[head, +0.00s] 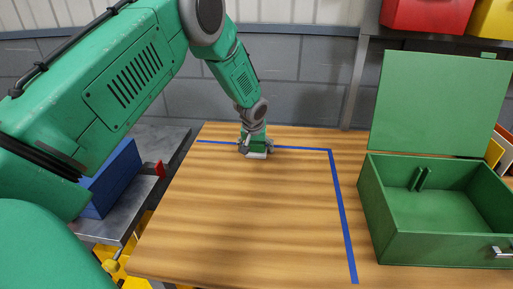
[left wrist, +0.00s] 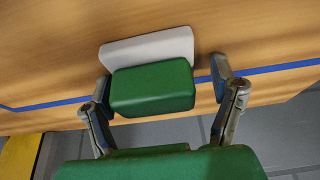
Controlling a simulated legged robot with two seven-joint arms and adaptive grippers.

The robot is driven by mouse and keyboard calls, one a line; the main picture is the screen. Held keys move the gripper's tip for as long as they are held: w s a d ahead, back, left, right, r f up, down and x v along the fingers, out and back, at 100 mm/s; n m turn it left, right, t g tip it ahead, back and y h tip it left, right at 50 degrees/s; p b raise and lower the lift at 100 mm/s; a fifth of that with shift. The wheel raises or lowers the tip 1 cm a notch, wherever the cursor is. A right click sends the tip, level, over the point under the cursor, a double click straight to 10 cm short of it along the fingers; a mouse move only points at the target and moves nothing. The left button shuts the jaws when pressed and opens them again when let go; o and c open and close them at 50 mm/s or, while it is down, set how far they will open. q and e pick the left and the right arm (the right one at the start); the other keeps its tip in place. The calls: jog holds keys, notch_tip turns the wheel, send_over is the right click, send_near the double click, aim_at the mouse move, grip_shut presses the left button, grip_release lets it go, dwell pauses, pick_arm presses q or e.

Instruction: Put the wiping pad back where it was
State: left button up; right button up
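The wiping pad is a green block with a white underside. In the head view the pad (head: 257,155) is at the far edge of the wooden table, by the blue tape line. In the left wrist view the pad (left wrist: 152,86) lies between the two fingers of my left gripper (left wrist: 162,82). The left finger is close to the pad's side, and a gap shows between the pad and the right finger. In the head view my left gripper (head: 257,147) points down over the pad. My right gripper is not in view.
Blue tape (head: 342,215) marks the table (head: 240,215) along the far side and right. An open green box (head: 430,248) with a raised lid and a small upright holder inside stands at the right. A blue box (head: 112,180) sits left of the table. The table's middle is clear.

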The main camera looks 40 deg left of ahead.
pick_arm(q)
jog(key=shift+d, duration=0.3)
jog(key=shift+d+r, duration=0.15)
jog(key=shift+r, duration=0.45)
jog(key=v, duration=1.1)
jog(key=shift+s, duration=0.15)
